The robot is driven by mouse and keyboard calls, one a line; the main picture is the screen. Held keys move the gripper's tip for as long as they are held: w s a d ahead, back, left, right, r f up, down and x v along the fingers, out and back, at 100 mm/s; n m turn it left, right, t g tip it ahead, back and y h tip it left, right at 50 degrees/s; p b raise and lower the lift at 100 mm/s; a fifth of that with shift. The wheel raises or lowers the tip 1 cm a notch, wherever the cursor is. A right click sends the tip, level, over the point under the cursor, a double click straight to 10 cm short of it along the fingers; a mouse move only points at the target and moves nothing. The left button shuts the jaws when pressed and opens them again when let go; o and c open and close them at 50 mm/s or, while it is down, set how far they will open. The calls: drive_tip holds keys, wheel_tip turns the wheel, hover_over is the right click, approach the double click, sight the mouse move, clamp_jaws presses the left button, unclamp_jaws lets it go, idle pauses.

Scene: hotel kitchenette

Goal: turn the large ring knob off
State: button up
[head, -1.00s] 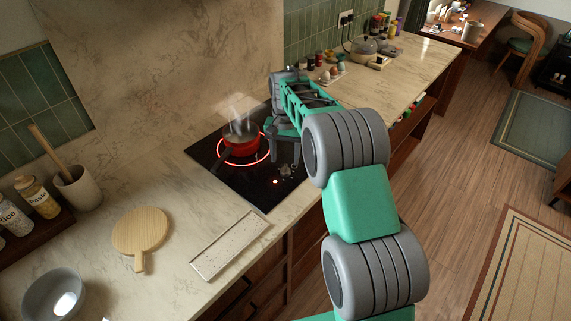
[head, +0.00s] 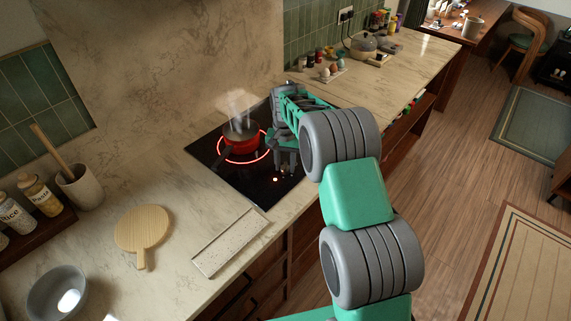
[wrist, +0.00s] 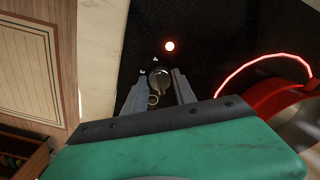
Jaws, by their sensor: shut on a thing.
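The large ring knob (wrist: 159,80) is a dark round knob on the black cooktop (head: 232,180), near its front right corner. In the wrist view it sits between the fingers of my gripper (wrist: 160,74), which are shut on it. A smaller ring-shaped part (wrist: 153,99) shows just behind it. In the head view my gripper (head: 285,165) hides most of the knob. The ring of the burner (head: 222,154) glows red around the red pot (head: 241,137), and steam rises from the pot. A small red light (head: 275,180) is lit beside the knob.
The pot's dark handle points toward the front left. A speckled tray (head: 228,243) and a round wooden board (head: 142,232) lie left of the cooktop. Small jars and a plate with eggs (head: 331,73) stand at the back right. The counter's front edge is close to the knob.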

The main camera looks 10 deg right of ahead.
clamp_jaws()
drive_tip(key=shift+n, duration=0.3)
drive_tip(key=shift+f+n+b, duration=0.1)
drive_tip(key=shift+n+b, duration=0.9)
drive_tip(key=shift+n, duration=0.2)
drive_tip(key=n+b, duration=0.1)
drive_tip(key=n, duration=0.1)
drive_tip(key=shift+n, duration=0.4)
drive_tip(key=n+b, duration=0.1)
drive_tip(key=n, duration=0.5)
drive_tip(key=shift+b, duration=0.3)
drive_tip(key=shift+r, duration=0.2)
drive_tip(key=o, duration=0.8)
unclamp_jaws()
drive_tip(key=shift+f, duration=0.1)
